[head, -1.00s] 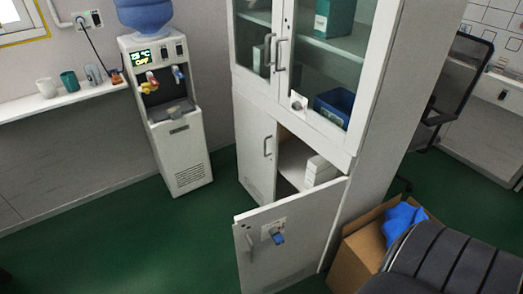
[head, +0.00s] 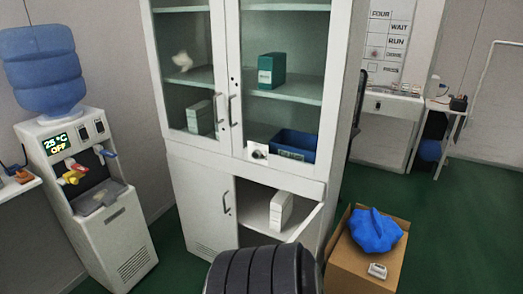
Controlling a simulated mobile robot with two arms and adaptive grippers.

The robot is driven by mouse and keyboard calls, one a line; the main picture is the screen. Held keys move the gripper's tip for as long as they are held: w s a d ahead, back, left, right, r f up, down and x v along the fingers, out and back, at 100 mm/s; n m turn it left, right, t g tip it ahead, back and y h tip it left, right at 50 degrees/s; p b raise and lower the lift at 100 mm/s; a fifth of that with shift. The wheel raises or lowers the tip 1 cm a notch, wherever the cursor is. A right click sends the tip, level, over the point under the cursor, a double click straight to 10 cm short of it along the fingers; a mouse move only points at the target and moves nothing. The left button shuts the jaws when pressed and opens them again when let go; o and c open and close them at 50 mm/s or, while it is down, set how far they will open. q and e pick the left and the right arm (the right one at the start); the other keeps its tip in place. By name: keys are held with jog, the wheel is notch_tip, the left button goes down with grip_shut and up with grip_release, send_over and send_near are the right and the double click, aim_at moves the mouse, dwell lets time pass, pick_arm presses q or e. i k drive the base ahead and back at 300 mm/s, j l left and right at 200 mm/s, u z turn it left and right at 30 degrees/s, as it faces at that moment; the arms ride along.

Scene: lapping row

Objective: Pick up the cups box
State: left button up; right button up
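A white cabinet (head: 331,123) with glass upper doors stands in the middle of the head view. A small white box (head: 281,211) stands upright inside its open lower right compartment. A green box (head: 271,71) stands on an upper shelf behind the right glass door, and a pale box (head: 199,117) stands behind the left one. No label is readable, so I cannot tell which is the cups box. Neither of my grippers is in view.
A blue bin (head: 294,145) sits on the cabinet's lower glazed shelf. A cardboard box (head: 352,272) with blue cloth (head: 375,231) stands on the floor at the cabinet's right. A water dispenser (head: 100,225) stands left. Green floor is free at the right.

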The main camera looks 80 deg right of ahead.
aim_at(281, 205)
jog(key=i+z, duration=1.05)
jog(key=k+j, duration=0.05)
jog(key=k, duration=0.05)
